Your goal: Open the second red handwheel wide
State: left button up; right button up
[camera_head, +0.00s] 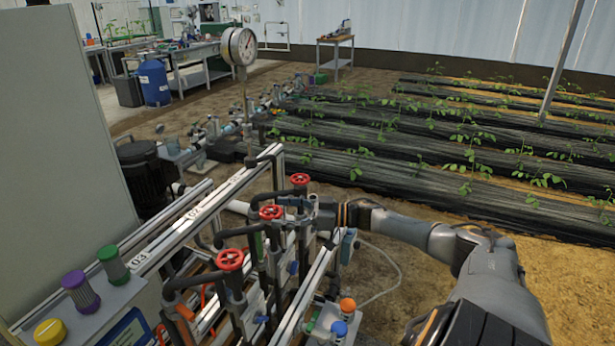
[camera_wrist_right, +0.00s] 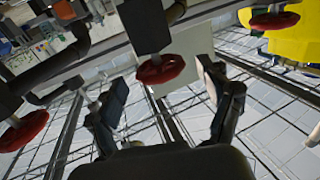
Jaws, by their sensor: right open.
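Three red handwheels stand in a row on the skid in the head view: a near one (camera_head: 230,260), a middle one (camera_head: 271,212) and a far one (camera_head: 300,179). My right gripper (camera_head: 296,208) reaches in from the right, close to the middle handwheel. In the right wrist view the gripper (camera_wrist_right: 163,82) is open. The middle handwheel (camera_wrist_right: 160,69) shows in the gap between its fingertips, with no clear contact. The other handwheels show at the left (camera_wrist_right: 25,130) and upper right (camera_wrist_right: 274,20), outside the fingers. My left gripper is not in view.
Dark pipes and valve bodies crowd around the handwheels. A pressure gauge (camera_head: 239,46) rises behind them. A panel with yellow (camera_head: 49,332), purple (camera_head: 80,291) and green (camera_head: 113,263) knobs is at the left. Orange and blue (camera_head: 339,328) knobs stand at the front.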

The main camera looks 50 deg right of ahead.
jog(key=v, duration=0.8)
jog(key=shift+s+d, duration=0.3)
